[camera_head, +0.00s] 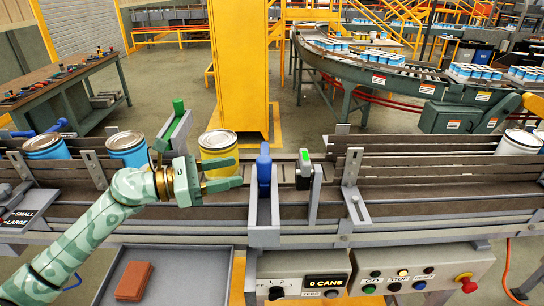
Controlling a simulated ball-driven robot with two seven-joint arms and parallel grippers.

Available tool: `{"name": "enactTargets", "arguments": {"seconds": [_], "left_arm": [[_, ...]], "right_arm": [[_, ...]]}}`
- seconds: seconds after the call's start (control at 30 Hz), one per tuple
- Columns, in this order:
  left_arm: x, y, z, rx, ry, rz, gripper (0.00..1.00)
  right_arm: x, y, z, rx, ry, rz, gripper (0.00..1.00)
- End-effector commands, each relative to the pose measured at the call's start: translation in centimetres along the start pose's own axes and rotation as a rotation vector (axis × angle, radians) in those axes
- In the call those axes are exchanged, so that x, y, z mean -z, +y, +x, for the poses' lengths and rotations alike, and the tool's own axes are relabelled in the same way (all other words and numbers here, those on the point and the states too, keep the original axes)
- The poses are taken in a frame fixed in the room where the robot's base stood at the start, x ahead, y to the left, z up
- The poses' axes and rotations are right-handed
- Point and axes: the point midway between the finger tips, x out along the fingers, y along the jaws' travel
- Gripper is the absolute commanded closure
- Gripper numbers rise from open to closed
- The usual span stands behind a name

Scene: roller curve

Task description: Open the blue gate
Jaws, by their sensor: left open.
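The blue gate has an upright blue handle (264,165) on a grey plate at the front edge of the conveyor, right of the yellow can (218,150). My left gripper (238,172) reaches in from the left over the conveyor. Its two green fingers point right and are apart, with nothing seen between them. The fingertips are a short way left of the blue handle and appear not to touch it. The gripper partly covers the yellow can's lower part. My right gripper is not in view.
Blue cans (128,148) stand left on the conveyor (420,180). A sensor block with a green light (304,158) stands right of the blue gate. A counter reading 0 CANS (325,282) and a button panel (420,272) are in front.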

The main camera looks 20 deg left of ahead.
Motion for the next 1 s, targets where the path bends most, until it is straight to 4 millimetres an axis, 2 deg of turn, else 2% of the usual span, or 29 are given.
{"name": "enactTargets", "arguments": {"seconds": [0.03,0.2,0.4,0.6,0.83,0.87,1.0], "left_arm": [[-0.7,0.1,1.4,0.000,-0.007,0.001,0.47],[-0.6,0.1,5.7,-0.001,-0.006,0.000,0.47],[-0.3,0.1,9.0,-0.003,-0.004,-0.002,0.47],[-0.1,0.0,10.2,-0.002,-0.001,-0.001,0.47],[0.0,0.0,10.3,-0.001,0.000,-0.001,0.47],[0.0,0.0,10.3,-0.001,0.000,-0.001,0.53],[0.0,0.0,10.3,-0.001,-0.001,-0.001,0.92]], "right_arm": [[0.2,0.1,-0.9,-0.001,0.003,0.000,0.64],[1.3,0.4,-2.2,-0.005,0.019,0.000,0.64],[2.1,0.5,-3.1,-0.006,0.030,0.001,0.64],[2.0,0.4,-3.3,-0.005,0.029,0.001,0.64],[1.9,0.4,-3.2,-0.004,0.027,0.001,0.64],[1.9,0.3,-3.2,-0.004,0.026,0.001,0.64],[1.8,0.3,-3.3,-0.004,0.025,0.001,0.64]]}}
